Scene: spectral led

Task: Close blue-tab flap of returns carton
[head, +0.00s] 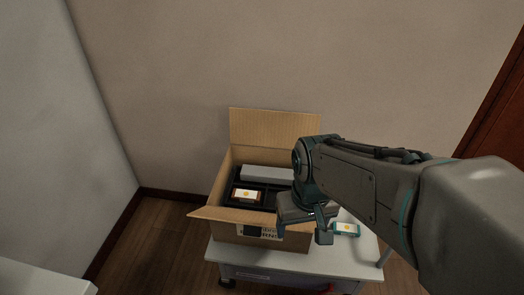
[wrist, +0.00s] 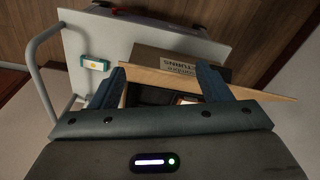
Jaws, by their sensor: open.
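The returns carton (head: 230,233) stands open on a small white cart. Its back flap (head: 275,128) stands up, and its front flap (head: 228,214) is folded outward over the printed label. No blue tab can be clearly made out. In the wrist view, the carton's printed side (wrist: 180,63) appears upside down, with a flap (wrist: 255,87) reaching out to the right. My gripper (head: 302,233) is open and empty over the carton's front right corner. In the wrist view its fingers (wrist: 160,72) are spread over the flap edge; contact cannot be told.
Inside the carton are a white-screened device (head: 247,194) and a pale box (head: 267,173). A teal device (head: 345,229) lies on the cart top (head: 355,254), right of the carton; it also shows in the wrist view (wrist: 95,63). A wall (head: 180,100) stands close behind.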

